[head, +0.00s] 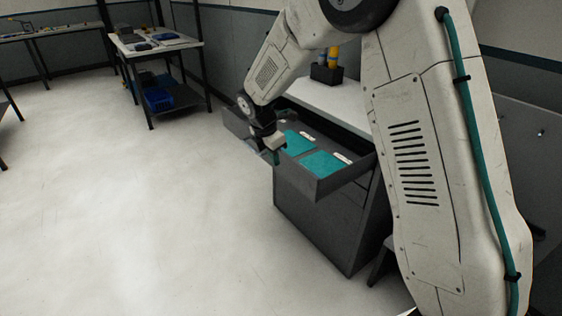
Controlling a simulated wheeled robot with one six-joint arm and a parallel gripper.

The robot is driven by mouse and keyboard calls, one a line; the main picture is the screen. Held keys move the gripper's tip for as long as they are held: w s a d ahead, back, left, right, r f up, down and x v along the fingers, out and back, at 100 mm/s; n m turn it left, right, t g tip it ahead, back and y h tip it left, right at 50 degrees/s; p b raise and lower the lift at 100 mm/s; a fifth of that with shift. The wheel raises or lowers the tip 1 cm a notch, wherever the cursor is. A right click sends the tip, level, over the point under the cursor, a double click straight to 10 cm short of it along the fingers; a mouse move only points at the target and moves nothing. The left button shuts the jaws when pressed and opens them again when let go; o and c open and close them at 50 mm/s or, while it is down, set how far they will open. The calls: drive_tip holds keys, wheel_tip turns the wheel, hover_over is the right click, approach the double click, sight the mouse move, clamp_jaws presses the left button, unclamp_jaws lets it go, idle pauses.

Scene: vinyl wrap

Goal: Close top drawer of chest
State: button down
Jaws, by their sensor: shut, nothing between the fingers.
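The chest (315,222) is a dark grey cabinet with a white top, standing right of centre in the head view. Its top drawer (346,182) is pulled out, with teal pieces and white labels inside. My gripper (274,158) is shut and empty at the drawer's left front, pointing down. It overlaps the drawer's edge in the picture; I cannot tell whether it touches. My arm hides part of the chest's right side and top.
A black holder with yellow and blue bottles (327,70) stands on the white top. A workbench (157,45) with blue bins (158,99) stands at the back left. The pale floor (120,210) left of the chest is clear.

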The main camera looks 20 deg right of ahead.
sight(290, 171)
drive_tip(key=shift+w+d+f, duration=0.3)
drive_tip(key=shift+d+f, duration=0.7)
drive_tip(key=shift+f, duration=0.35)
drive_tip(key=shift+w+d+f, duration=0.25)
drive_tip(key=shift+d+f, duration=0.7)
drive_tip(key=shift+f, duration=0.45)
drive_tip(key=shift+w+d+f, duration=0.3)
drive_tip(key=shift+d+f, duration=0.7)
drive_tip(key=shift+f, duration=0.35)
drive_tip(key=shift+w, duration=0.1)
